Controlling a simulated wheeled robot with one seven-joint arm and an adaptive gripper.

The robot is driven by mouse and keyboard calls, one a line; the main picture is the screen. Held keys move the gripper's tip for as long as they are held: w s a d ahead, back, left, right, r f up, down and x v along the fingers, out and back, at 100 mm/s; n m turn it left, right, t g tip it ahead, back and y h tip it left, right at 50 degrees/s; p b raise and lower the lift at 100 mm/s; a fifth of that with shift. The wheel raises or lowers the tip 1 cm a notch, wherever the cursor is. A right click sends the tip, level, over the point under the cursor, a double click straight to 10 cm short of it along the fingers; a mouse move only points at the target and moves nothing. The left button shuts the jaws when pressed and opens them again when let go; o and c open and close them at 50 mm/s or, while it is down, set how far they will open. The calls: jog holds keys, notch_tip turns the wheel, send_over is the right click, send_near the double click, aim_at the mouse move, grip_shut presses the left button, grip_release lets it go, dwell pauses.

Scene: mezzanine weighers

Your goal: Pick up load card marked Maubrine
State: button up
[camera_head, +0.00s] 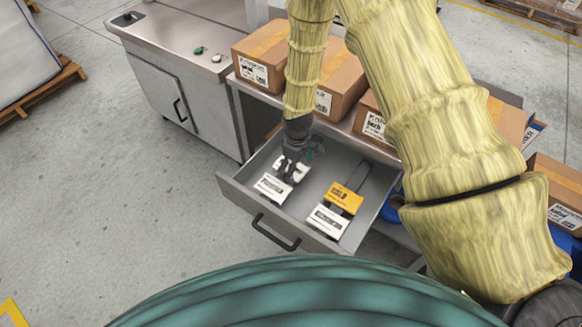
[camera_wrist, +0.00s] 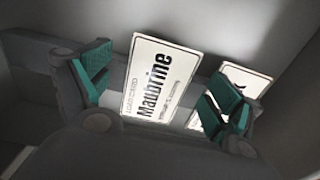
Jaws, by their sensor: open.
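The load card marked Maubrine (camera_wrist: 158,85) is a white card with dark print, lying between my open fingers in the wrist view. My gripper (camera_head: 289,168) is open and reaches down into the open drawer (camera_head: 230,187). In the wrist view the green-padded fingertips of my gripper (camera_wrist: 160,88) stand on either side of the card, one left and one right. I cannot tell whether they touch it. A second white card (camera_wrist: 236,90) lies partly behind the right finger, its text mostly hidden. In the head view, a white card (camera_head: 272,188) lies just in front of my gripper.
The drawer's walls surround my gripper. Open floor (camera_head: 110,210) lies at left.

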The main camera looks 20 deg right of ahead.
jog(key=shift+f, duration=0.2)
dwell(0.4)
jog(key=shift+c, duration=0.4)
jog(key=c, duration=0.9)
